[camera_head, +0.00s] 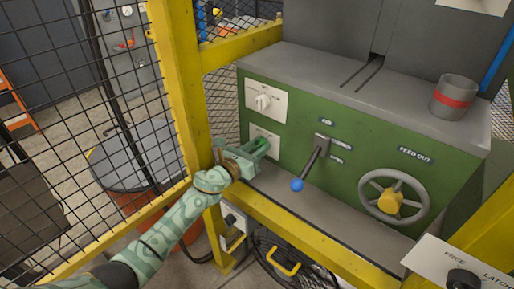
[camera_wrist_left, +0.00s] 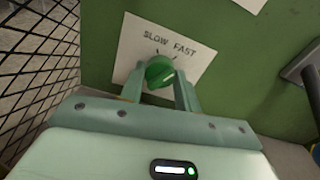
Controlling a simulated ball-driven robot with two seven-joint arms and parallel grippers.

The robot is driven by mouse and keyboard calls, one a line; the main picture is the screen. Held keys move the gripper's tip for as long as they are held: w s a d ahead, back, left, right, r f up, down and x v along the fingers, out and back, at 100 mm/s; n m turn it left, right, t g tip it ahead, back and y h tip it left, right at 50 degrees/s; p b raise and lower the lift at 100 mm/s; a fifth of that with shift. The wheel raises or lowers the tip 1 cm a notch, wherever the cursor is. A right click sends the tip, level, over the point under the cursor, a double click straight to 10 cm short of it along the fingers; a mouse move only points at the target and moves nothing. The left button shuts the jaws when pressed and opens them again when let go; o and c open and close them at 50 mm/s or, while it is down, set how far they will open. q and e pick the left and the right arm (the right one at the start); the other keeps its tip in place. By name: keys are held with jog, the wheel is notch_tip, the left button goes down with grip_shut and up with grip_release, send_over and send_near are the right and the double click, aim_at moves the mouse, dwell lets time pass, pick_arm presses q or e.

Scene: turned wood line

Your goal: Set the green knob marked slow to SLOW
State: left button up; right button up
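The green knob (camera_wrist_left: 159,71) sits on a white plate (camera_wrist_left: 190,48) lettered SLOW on the left and FAST on the right. In the head view, the knob (camera_head: 263,145) is mostly hidden by my left gripper (camera_head: 258,149). In the left wrist view, the two fingers of my left gripper (camera_wrist_left: 160,84) stand on either side of the knob, which fills the gap between them. The gripper appears shut on it. I cannot clearly tell which word the knob points to. My right gripper is not in view.
Above is a white knob (camera_head: 263,102) on its own plate. To the right are a lever with a blue ball (camera_head: 297,185) and a grey handwheel (camera_head: 365,196). A yellow post (camera_head: 183,90) and black mesh stand close on the left. A cup (camera_head: 453,97) stands on top.

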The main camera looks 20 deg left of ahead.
pick_arm(q)
jog(key=c, duration=0.4)
jog(key=shift+n, duration=0.4)
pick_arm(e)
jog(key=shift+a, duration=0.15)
pick_arm(q)
jog(key=shift+n, duration=1)
jog(key=n+p, duration=0.1)
jog(key=n, duration=0.3)
jog(key=shift+r, duration=0.1)
jog(key=n+p, duration=0.1)
jog(key=n, duration=0.4)
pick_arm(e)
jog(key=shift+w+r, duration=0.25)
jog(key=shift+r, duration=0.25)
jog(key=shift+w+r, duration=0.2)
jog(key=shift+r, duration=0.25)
